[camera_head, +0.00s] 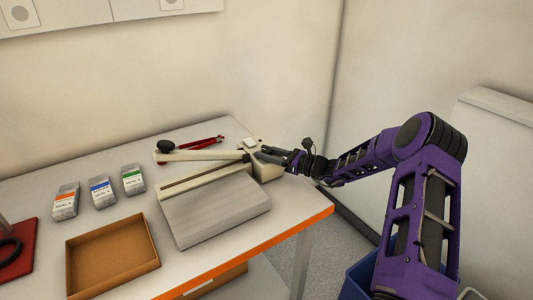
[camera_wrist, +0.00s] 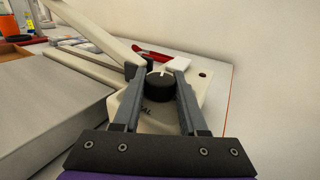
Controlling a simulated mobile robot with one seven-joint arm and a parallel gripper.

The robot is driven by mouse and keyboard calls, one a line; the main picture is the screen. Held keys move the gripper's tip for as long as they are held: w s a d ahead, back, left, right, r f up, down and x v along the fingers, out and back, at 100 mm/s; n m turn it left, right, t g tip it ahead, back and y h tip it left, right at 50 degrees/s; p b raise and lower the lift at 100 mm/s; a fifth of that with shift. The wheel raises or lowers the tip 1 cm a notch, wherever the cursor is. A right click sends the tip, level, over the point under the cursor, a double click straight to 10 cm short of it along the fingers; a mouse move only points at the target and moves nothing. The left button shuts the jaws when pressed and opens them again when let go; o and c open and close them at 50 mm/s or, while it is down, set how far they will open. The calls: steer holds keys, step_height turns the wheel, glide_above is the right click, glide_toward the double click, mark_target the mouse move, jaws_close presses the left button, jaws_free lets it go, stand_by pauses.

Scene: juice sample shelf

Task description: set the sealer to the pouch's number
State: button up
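The sealer (camera_head: 175,188) is cream, with a raised lever arm ending in a black knob, and stands on the table behind a grey plate. In the wrist view its black dial (camera_wrist: 160,93) has a white mark pointing away from me. Part of the lettering beside the dial is hidden. My gripper (camera_wrist: 160,66) has a finger on each side of the dial, seemingly touching it; it also shows at the sealer's right end in the head view (camera_head: 277,157). Three pouches have orange (camera_head: 65,202), blue (camera_head: 102,193) and green (camera_head: 133,180) labels; their numbers are too small to read surely.
The grey plate (camera_head: 215,210) lies before the sealer. An empty brown tray (camera_head: 112,283) sits at the front. A red-handled tool (camera_head: 203,144) lies behind the sealer. A red mat (camera_head: 22,262) is at left. A blue bin (camera_head: 358,280) stands below the table's right side.

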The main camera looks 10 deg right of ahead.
jaws_close()
steer(key=shift+m+t+h, duration=0.4)
steer(key=shift+m+t, duration=0.1)
steer(key=shift+f+m+t+h+b, duration=0.1)
steer(key=shift+m+t+h+b, duration=0.25)
steer(key=shift+m+t+h, duration=0.7)
steer(key=m+t+h, duration=0.2)
steer(key=h, duration=0.1)
steer(key=shift+s+a+h, duration=0.1)
steer(key=shift+a+h, duration=0.05)
steer(key=shift+h, duration=0.1)
steer(key=m+t+h, duration=0.1)
steer(key=m+h, duration=0.2)
steer(key=h, duration=0.2)
steer(key=shift+m+t+p, duration=0.3)
steer(key=shift+m+t, duration=0.05)
steer(key=shift+h, duration=0.3)
steer(key=shift+m+h, duration=0.4)
steer(key=shift+h, duration=0.1)
